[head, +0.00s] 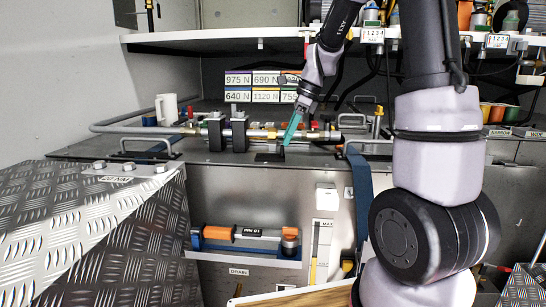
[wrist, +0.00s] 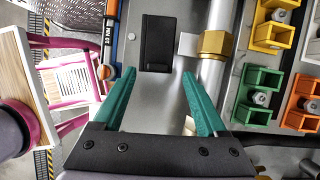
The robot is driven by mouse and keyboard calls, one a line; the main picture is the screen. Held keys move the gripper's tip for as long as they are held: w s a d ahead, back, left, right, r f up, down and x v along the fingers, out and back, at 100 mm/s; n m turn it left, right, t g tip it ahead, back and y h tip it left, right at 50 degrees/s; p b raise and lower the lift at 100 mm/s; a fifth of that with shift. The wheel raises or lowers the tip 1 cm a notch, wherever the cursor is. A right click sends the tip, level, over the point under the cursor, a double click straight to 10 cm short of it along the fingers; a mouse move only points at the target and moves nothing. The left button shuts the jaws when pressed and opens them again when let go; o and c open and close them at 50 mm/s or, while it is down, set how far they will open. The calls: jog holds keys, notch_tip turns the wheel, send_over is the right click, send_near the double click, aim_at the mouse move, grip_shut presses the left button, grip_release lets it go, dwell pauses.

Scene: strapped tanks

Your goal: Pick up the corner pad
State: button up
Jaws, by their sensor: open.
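A black rectangular piece, which looks like the corner pad (wrist: 157,43), lies on the grey metal surface in the wrist view, just beyond my fingertips. In the head view a dark flat piece (head: 268,158), apparently the same pad, lies near the front of the bench top. My gripper (wrist: 158,72) has teal fingers spread wide, with nothing between them. The pad lies ahead of the gap between the fingers, apart from them. In the head view my gripper (head: 288,140) points down just above and right of the pad; its fingers overlap there.
A metal pipe with a brass fitting (wrist: 213,43) runs close beside the pad. Yellow, green and orange brackets (wrist: 258,93) stand beyond it. In the head view, black clamp blocks (head: 238,134) stand left of my gripper, and a blue strap (head: 361,190) hangs at right.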

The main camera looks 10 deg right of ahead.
aim_at(282, 146)
jog(key=x, duration=0.5)
jog(key=shift+s+a, duration=0.1)
jog(key=shift+a, duration=0.1)
jog(key=c, duration=1.1)
jog(key=shift+c, duration=0.3)
jog(key=shift+r, duration=0.15)
